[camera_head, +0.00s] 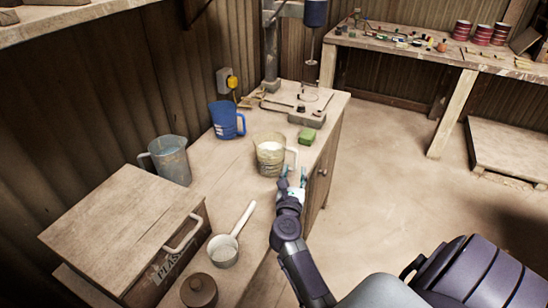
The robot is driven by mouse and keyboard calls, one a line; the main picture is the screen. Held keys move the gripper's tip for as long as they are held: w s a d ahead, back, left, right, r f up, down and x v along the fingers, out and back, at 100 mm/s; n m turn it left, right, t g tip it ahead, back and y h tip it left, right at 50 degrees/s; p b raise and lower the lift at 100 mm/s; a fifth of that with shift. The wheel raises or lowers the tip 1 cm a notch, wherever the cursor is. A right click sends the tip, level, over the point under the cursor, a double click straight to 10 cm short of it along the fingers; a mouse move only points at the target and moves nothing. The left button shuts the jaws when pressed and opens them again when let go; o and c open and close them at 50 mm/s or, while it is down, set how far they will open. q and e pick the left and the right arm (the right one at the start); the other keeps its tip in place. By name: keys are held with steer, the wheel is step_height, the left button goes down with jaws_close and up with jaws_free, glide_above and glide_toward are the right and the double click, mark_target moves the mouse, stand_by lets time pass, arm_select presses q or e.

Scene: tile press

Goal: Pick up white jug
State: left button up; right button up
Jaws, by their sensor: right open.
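A whitish, translucent jug (268,158) with white contents stands upright on the wooden workbench, its handle towards the right. My right gripper (292,178) is at the jug's right, close to the handle, with its fingers apart. I cannot tell whether a finger touches the handle. My left gripper is not in view.
A drill press (293,106) stands at the back.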

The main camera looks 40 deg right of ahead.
mark_target(295, 162)
steer(key=x, duration=0.4)
steer(key=b+x, duration=0.1)
steer(key=x, duration=0.1)
steer(key=shift+w+d+f, duration=0.15)
steer(key=shift+d+f, duration=0.05)
steer(key=shift+f, duration=0.1)
steer(key=shift+a+r, duration=0.1)
steer(key=shift+c, duration=0.4)
jaws_close()
